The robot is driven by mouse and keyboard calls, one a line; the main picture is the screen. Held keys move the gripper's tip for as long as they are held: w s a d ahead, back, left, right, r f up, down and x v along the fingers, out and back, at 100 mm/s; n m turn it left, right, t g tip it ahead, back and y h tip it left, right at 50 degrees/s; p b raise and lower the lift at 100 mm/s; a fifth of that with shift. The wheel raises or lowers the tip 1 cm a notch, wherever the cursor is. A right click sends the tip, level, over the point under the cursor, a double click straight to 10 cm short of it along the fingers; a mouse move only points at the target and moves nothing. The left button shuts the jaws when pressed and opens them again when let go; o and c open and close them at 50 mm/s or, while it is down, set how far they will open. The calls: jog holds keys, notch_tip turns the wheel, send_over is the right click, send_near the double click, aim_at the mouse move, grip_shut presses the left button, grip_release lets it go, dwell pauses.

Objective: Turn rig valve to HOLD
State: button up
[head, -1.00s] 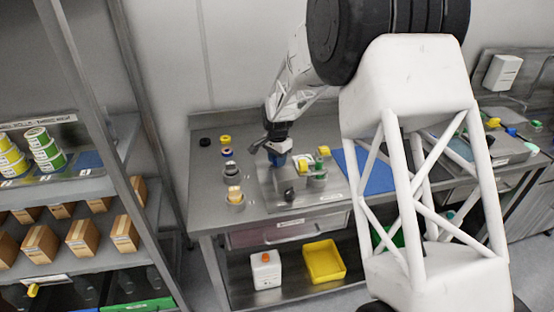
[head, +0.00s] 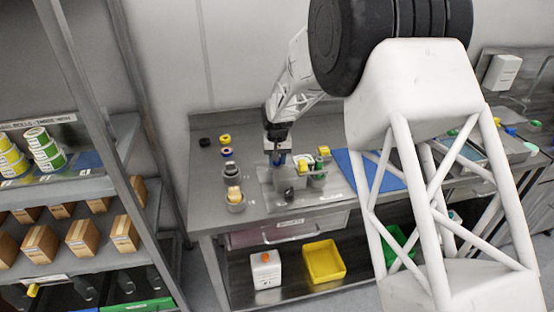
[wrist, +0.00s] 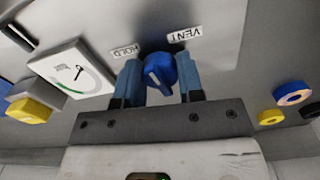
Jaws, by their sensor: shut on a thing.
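The rig valve is a blue knob (wrist: 160,73) on a grey metal panel in the wrist view. A HOLD label (wrist: 125,51) is at its upper left and a VENT label (wrist: 186,34) at its upper right. My gripper (wrist: 159,80) has its two blue-grey fingers on either side of the knob and is shut on it. The knob's ridge lies at a slant; I cannot tell which label it points to. In the head view my gripper (head: 279,160) points down at the rig on the bench, and the knob is hard to make out there.
A white dial gauge (wrist: 75,70) with a green arc stands left of the knob, beside a yellow part (wrist: 30,108). Several round caps, one a blue ring (wrist: 292,93), lie at right. On the steel bench, jars (head: 235,198) stand left of the rig. A blue mat (head: 372,176) lies right.

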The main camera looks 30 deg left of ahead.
jog(key=n, duration=0.4)
jog(key=shift+n, duration=1.7)
jog(key=o, duration=0.9)
jog(key=shift+r, duration=0.15)
jog(key=shift+r, duration=3.8)
